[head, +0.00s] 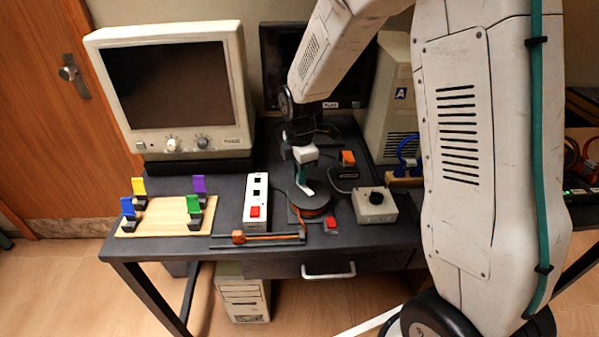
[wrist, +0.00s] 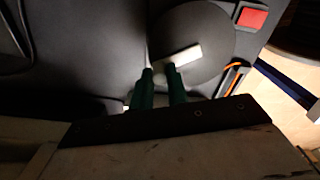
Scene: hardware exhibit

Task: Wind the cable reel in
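The cable reel (head: 318,200) is a dark round disc on the desk with orange cable around its rim; it also shows in the wrist view (wrist: 207,25). A white bar (wrist: 182,57), apparently its crank, lies across the disc. From the reel, an orange cable (head: 272,238) runs left along a dark track to an orange block (head: 238,237). My gripper (head: 303,180) points down at the reel, its green fingers apart. In the wrist view my gripper (wrist: 159,70) has a gap between the fingers; the right fingertip overlaps the bar's left end. I cannot tell if they touch.
A red button (head: 331,224) sits just right of the reel, and a grey box with a black knob (head: 376,204) farther right. A white power strip (head: 256,202) stands left. A wooden board (head: 160,218) with coloured clips is at far left. A monitor (head: 170,85) stands behind.

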